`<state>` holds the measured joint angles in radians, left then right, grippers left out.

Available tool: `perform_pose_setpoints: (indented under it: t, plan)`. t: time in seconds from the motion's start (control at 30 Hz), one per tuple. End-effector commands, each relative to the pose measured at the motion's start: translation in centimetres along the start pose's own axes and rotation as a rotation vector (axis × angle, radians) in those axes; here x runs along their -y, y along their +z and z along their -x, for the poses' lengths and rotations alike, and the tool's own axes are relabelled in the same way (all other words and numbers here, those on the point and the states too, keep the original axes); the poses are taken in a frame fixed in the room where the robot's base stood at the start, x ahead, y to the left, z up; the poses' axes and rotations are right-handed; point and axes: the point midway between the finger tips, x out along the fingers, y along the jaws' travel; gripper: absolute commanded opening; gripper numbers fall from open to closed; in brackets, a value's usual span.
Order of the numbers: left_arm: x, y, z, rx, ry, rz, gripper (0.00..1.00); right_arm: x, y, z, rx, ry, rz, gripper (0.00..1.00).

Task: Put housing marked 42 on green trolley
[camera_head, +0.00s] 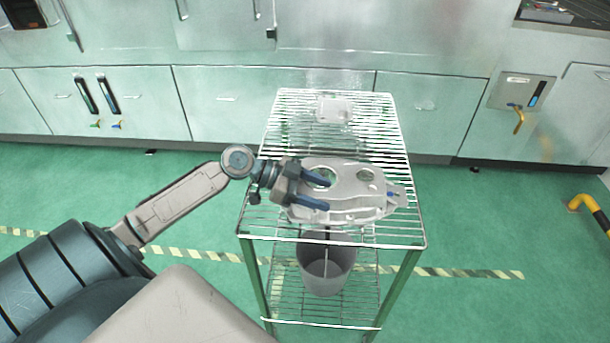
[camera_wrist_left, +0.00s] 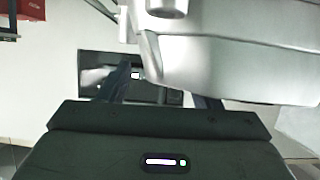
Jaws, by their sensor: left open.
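A grey cast housing (camera_head: 348,203) with round openings is at the top wire shelf of the green-legged trolley (camera_head: 415,243), towards its front. No number 42 is readable on it. My left gripper (camera_head: 322,192) is open at the housing's left side, its two dark fingers overlapping the casting in the head view. I cannot tell whether they touch it. In the left wrist view, the housing's smooth silver side (camera_wrist_left: 225,65) fills the upper right, close to the fingers. My right gripper is not in view.
A small pale casting (camera_head: 334,109) lies at the back of the trolley's top shelf. A grey bin (camera_head: 326,265) stands on the lower shelf. Cabinets (camera_head: 270,105) line the wall behind. A yellow and black rail (camera_head: 590,208) is at the right. Green floor is open right of the trolley.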

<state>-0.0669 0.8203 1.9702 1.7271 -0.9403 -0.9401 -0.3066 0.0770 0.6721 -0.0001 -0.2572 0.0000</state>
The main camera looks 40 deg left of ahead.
Motion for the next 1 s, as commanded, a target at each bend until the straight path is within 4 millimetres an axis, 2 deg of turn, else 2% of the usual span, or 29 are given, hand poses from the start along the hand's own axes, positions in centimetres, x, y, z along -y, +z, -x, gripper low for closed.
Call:
perform_pose_setpoints:
  t: [0.3,0.57,0.77,0.83,1.0]
  plan:
    - [0.0,0.2,2.5,0.007,0.000,-0.001,0.58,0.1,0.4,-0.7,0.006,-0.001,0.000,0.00]
    - [0.0,0.0,5.0,0.008,0.002,0.002,0.58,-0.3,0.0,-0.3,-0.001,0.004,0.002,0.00]
    - [0.0,-0.1,7.2,0.008,0.001,0.003,0.58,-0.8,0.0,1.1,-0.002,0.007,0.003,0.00]
    - [-0.1,-0.6,8.2,0.006,0.003,0.005,0.58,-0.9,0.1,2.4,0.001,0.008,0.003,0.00]
    - [0.0,-0.6,10.1,0.004,-0.001,0.005,0.58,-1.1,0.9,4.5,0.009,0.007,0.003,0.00]
